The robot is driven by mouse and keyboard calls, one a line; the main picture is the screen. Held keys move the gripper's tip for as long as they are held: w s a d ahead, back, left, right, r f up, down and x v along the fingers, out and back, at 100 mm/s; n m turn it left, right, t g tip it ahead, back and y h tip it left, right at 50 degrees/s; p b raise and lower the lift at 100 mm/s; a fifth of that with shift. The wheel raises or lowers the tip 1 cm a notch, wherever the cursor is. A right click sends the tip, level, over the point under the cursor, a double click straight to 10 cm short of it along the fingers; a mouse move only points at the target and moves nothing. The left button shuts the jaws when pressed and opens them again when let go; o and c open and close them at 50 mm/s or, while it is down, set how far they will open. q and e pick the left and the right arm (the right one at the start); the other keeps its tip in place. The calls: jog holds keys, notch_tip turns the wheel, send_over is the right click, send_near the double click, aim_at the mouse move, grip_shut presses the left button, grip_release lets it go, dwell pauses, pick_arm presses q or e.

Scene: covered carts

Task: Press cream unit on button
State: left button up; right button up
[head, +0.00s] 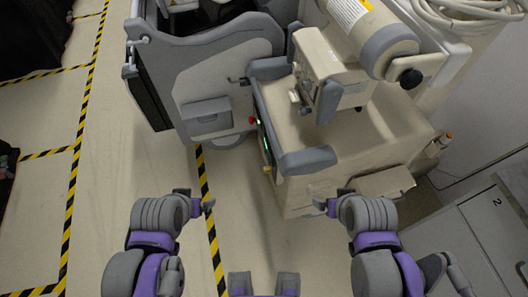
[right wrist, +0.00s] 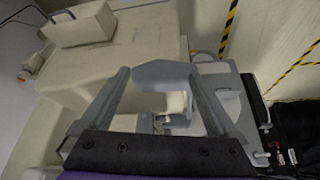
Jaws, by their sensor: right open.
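The cream unit (head: 345,135) is a large cream machine with grey bumpers, at the upper right in the head view. Its front edge carries a dark strip with a green light (head: 262,142), a small red knob (head: 252,120) and a small yellow piece (head: 267,170). I cannot tell which is the button. My right gripper (head: 322,206) is below the unit's near end in the picture. In the right wrist view my right gripper (right wrist: 160,74) is open, with a grey bumper showing between its fingers and nothing held. My left gripper (head: 207,204) is left of the unit, apart from it; its finger opening is unclear.
A grey machine (head: 215,65) stands left of the cream unit. Coiled cables (head: 460,10) lie at the top right. A grey cabinet (head: 480,235) is at the lower right.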

jog(key=shift+s, duration=0.2)
jog(key=c, duration=0.4)
jog(key=shift+w, duration=0.1)
grip_shut()
dwell(0.8)
